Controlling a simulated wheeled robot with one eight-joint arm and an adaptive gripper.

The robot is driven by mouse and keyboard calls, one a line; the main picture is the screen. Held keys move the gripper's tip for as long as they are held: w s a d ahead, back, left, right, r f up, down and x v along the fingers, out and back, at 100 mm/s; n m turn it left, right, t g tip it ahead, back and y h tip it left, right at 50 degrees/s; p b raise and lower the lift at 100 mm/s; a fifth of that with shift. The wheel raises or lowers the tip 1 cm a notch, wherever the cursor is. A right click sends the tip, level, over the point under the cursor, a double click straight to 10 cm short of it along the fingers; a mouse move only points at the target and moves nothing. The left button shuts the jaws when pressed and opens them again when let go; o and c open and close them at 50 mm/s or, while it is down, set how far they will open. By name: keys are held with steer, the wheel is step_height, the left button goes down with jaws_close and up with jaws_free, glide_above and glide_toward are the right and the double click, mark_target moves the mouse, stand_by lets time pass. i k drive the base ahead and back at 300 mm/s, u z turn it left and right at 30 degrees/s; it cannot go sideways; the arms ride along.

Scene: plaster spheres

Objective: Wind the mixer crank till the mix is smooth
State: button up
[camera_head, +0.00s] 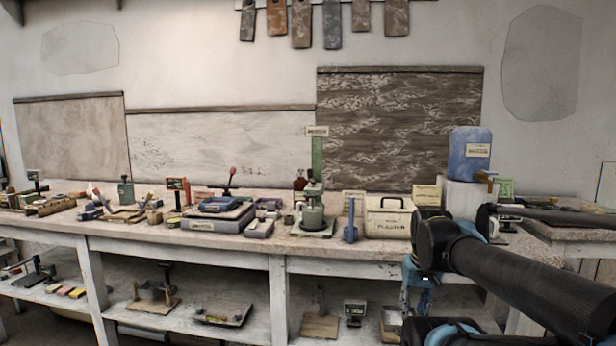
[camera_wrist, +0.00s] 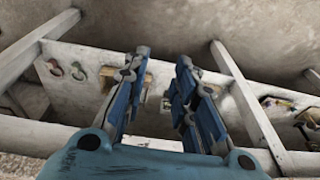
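A green upright device with a small sign on top and a grey-green pot at its foot, which looks like the mixer (camera_head: 314,196), stands on the bench right of the middle. I cannot make out its crank or the mix inside the pot. My gripper shows in the wrist view (camera_wrist: 162,60) with its two blue fingers apart and nothing between them. In the head view, the blue gripper parts are low at the right, in front of the bench and partly hidden by my dark arm, well right of the mixer.
The long bench (camera_head: 130,236) is crowded. A plaster box (camera_head: 388,222) and a blue upright tool (camera_head: 351,222) stand right of the mixer. A grey tray (camera_head: 217,222) lies left of it. A blue container (camera_head: 469,155) stands farther right. The lower shelf (camera_head: 255,312) holds small items.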

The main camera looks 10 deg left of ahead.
mark_target(310, 171)
steer(key=u, duration=0.4)
steer(key=k, duration=1.1)
steer(key=u, duration=1.3)
steer(key=i, duration=1.2)
steer(key=z, duration=0.25)
steer(key=i, duration=0.75)
steer(key=z, duration=0.45)
